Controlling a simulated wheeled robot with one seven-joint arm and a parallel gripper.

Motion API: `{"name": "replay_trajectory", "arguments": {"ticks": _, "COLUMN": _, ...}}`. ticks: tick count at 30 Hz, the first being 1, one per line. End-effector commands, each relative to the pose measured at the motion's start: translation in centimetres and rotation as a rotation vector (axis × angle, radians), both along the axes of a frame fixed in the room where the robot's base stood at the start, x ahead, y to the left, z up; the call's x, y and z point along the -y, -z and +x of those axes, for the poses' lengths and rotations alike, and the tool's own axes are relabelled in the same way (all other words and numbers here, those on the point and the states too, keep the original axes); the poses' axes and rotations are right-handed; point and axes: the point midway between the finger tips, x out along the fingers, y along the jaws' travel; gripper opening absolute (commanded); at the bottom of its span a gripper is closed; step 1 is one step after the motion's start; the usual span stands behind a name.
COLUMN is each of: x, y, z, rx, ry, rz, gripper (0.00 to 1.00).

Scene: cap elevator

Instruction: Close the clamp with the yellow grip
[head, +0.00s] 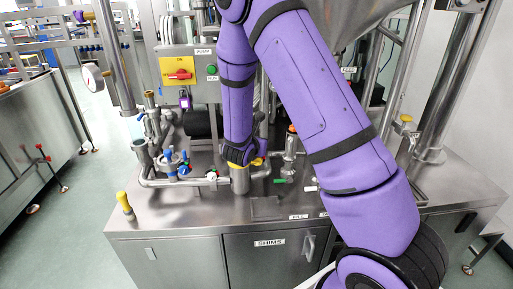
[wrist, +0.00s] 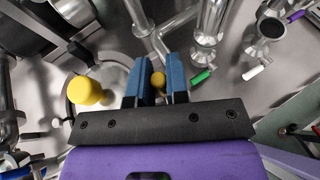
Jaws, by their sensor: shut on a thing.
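My gripper (wrist: 160,80) has its two blue fingers close together around a small yellow rounded piece (wrist: 158,80), which looks like the clamp's yellow grip. A second, larger yellow knob (wrist: 85,90) stands just left of the fingers, by a round metal rim (wrist: 72,108). In the head view, yellow parts (head: 258,161) show beside my wrist at the top of a short steel cylinder (head: 240,181). My wrist hides most of the clamp there, and I cannot tell how far it is closed.
A green handle (wrist: 202,76) and a white handle (wrist: 253,72) lie right of the fingers, near steel pipes. A yellow-gripped handle (head: 123,201) stands at the bench's left edge. Blue-handled valves (head: 170,158) crowd the left.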

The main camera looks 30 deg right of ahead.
Motion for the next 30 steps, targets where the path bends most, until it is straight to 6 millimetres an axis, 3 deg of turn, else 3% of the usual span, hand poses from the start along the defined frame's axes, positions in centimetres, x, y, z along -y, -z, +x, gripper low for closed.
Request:
{"name": "replay_trajectory", "arguments": {"ticks": 22, "x": 0.71, "y": 0.04, "z": 1.04, "rx": -0.001, "ry": 0.000, "rz": 0.001, "gripper": 0.00}}
{"name": "replay_trajectory", "arguments": {"ticks": 23, "x": 0.71, "y": 0.04, "z": 1.04, "rx": -0.001, "ry": 0.000, "rz": 0.001, "gripper": 0.20}}
{"name": "replay_trajectory", "arguments": {"ticks": 25, "x": 0.71, "y": 0.03, "z": 1.04, "rx": -0.001, "ry": 0.000, "rz": 0.001, "gripper": 0.36}}
{"name": "replay_trajectory", "arguments": {"ticks": 30, "x": 0.72, "y": 0.01, "z": 1.03, "rx": 0.000, "ry": 0.000, "rz": 0.000, "gripper": 0.40}}
